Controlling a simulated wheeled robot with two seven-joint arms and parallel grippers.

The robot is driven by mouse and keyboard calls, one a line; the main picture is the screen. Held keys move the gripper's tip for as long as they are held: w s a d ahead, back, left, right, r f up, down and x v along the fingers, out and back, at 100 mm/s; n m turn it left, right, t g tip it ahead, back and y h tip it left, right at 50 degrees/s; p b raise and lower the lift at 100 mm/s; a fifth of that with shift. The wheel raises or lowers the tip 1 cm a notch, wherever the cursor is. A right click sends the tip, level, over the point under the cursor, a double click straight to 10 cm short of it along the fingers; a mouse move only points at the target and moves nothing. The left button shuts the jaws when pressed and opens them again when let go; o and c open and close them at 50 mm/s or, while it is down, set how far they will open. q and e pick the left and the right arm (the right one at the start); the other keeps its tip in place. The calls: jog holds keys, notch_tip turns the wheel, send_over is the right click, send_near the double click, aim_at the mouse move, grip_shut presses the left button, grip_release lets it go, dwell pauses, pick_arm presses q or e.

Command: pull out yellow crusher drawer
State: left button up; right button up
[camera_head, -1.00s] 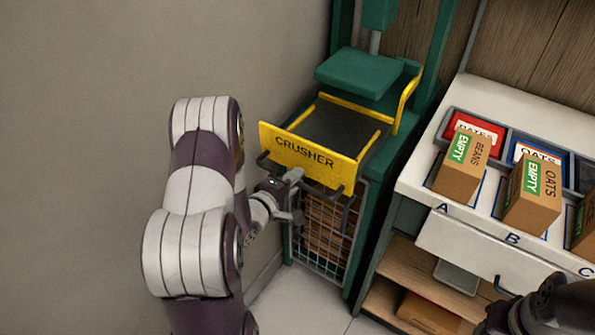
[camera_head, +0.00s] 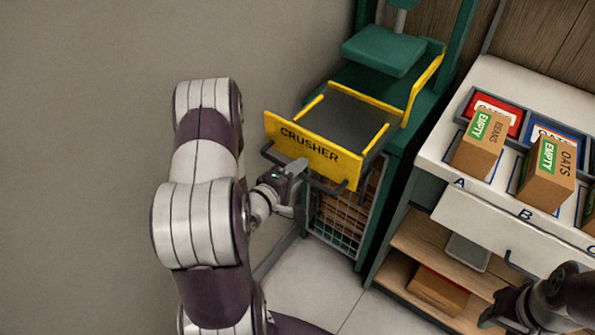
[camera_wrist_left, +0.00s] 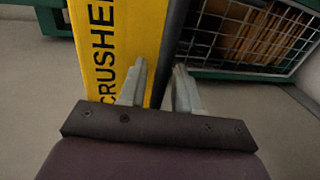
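The yellow drawer marked CRUSHER (camera_head: 310,148) sticks out from the front of the green crusher (camera_head: 385,52), with its dark tray floor in view. A dark bar handle runs along the lower front of the drawer. My left gripper (camera_head: 298,178) is at this handle, below the lettering. In the left wrist view its two fingers (camera_wrist_left: 160,88) lie on either side of the dark handle bar (camera_wrist_left: 172,42), close to it, and appear shut on it. My right gripper (camera_head: 498,308) is at the lower right, dark and partly cut off; its fingers are not clear.
A wire basket (camera_head: 338,222) stands under the drawer. To the right is a white counter (camera_head: 437,160) with brown boxes marked BEANS (camera_head: 480,145) and OATS (camera_head: 546,175), and shelves below. A plain wall is at the left. The floor (camera_head: 318,280) in front is clear.

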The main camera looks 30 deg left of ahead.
pick_arm(q)
jog(key=v, duration=1.2)
jog(key=shift+s+p, duration=0.3)
jog(key=shift+s, duration=0.05)
jog(key=shift+a, duration=0.1)
